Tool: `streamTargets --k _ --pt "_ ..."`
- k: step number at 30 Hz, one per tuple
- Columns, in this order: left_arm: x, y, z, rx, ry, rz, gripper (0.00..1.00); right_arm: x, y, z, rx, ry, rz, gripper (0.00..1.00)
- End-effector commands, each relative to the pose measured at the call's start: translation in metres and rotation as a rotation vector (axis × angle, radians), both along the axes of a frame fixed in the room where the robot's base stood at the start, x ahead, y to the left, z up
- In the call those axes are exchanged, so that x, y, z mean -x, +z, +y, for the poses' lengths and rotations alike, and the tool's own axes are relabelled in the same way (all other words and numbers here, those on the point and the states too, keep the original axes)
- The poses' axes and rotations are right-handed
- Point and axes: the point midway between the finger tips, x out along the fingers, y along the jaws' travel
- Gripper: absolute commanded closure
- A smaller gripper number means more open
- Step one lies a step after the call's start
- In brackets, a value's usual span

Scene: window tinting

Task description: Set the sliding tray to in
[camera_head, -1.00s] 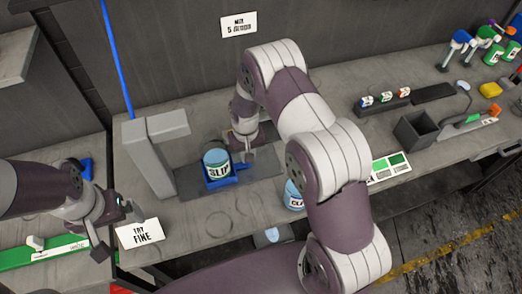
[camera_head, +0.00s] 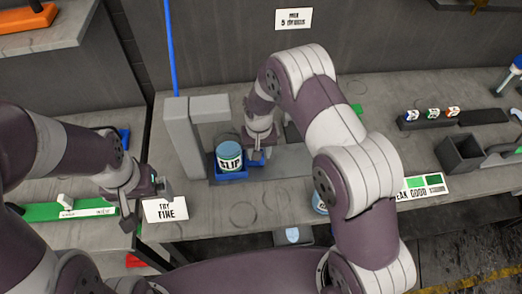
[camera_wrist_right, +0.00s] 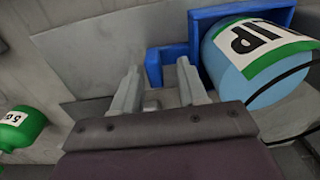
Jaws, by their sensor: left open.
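The sliding tray (camera_head: 228,176) is blue, with a side tab, and carries a blue can labelled "SLIP" (camera_head: 229,155). It sits on a grey plate beside a grey post with an overhanging arm. My right gripper (camera_head: 257,158) is at the tray's right side. In the right wrist view, its two fingers (camera_wrist_right: 158,75) are apart, with the blue tray tab (camera_wrist_right: 155,66) near their tips and the can (camera_wrist_right: 255,60) to the right. Whether a finger touches the tab is unclear. My left gripper (camera_head: 156,186) is open and empty, over the bench by the "TRY FINE" card.
The grey post (camera_head: 183,150) stands left of the tray. The "TRY FINE" card (camera_head: 166,210) is in front. Another blue can (camera_head: 319,203) is partly hidden by my right arm. A dark box (camera_head: 462,153) and a rack of small bottles (camera_head: 432,120) stand at the right.

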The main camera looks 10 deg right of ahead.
Motion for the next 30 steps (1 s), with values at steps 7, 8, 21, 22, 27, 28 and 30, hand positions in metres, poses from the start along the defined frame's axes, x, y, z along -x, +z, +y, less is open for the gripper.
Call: streamTargets --k 7,8,21,22,27,28,30 --pt "0.0 -0.002 0.0 0.0 0.0 0.0 0.0 0.0 0.002 -0.001 0.001 0.0 0.001 0.57" --pt "0.0 -0.003 0.0 0.0 0.0 0.0 0.0 0.0 0.005 -0.001 0.0 0.0 0.0 0.57" --pt "0.0 -0.029 0.0 0.0 0.0 0.0 0.0 0.0 0.109 0.002 0.001 0.001 -0.003 0.57" --pt "0.0 -0.03 0.0 0.0 0.0 0.0 0.0 0.0 0.113 0.002 0.002 0.001 -0.001 0.57" --pt "0.0 -0.031 0.0 0.0 0.0 0.0 0.0 0.001 0.126 0.002 0.002 0.001 0.0 0.57" --pt "0.0 -0.03 0.0 0.0 0.0 0.0 0.0 0.001 0.127 0.002 0.002 0.001 0.0 0.57" --pt "0.0 -0.03 0.0 0.0 0.0 0.0 0.0 0.001 0.127 0.002 0.002 0.001 0.001 0.57"
